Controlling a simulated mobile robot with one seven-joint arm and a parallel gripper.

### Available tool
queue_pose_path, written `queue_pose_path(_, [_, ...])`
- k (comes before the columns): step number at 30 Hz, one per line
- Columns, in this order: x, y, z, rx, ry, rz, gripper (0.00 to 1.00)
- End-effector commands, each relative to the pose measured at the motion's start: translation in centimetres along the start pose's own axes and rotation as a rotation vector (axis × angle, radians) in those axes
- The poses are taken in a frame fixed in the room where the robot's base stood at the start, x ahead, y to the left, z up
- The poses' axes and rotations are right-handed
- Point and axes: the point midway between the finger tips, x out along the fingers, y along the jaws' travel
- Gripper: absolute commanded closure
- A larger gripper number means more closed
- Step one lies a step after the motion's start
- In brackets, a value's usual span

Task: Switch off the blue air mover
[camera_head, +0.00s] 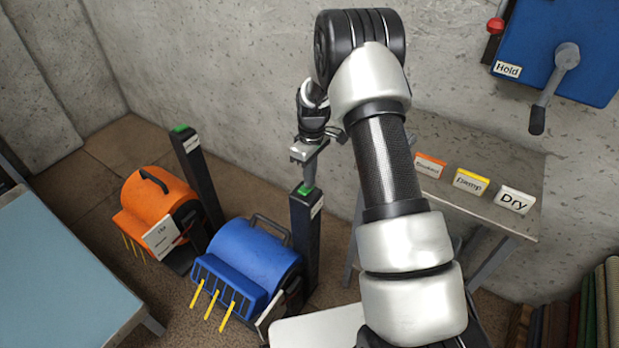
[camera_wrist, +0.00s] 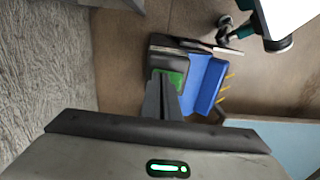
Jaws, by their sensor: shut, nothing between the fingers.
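The blue air mover (camera_head: 255,255) stands on the floor at lower middle in the head view, with yellow strips sticking out from its front grille. It also shows in the wrist view (camera_wrist: 207,82). A dark post (camera_head: 304,240) stands right beside it, with a green button (camera_head: 306,190) on top and a white label on its side. My gripper (camera_head: 309,182) points down directly over that button, its fingers shut and empty. In the wrist view the fingertips (camera_wrist: 162,76) overlap the green button top (camera_wrist: 177,77); I cannot tell whether they touch it.
An orange air mover (camera_head: 160,203) with its own green-topped post (camera_head: 195,175) stands to the left. A table with labelled cards (camera_head: 470,182) and a blue wall panel with a lever (camera_head: 565,60) are on the right. A pale blue table (camera_head: 55,265) fills the lower left.

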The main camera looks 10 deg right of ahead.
Motion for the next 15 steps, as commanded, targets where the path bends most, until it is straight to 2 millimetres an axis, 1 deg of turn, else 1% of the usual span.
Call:
queue_pose_path(1, [0.3, -0.1, 0.1, -0.003, -0.005, -0.001, 1.0])
queue_pose_path(8, [0.3, -0.4, 0.2, -0.004, -0.006, -0.002, 1.0])
queue_pose_path(15, [0.1, -1.6, 0.2, -0.006, -0.008, -0.005, 1.0])
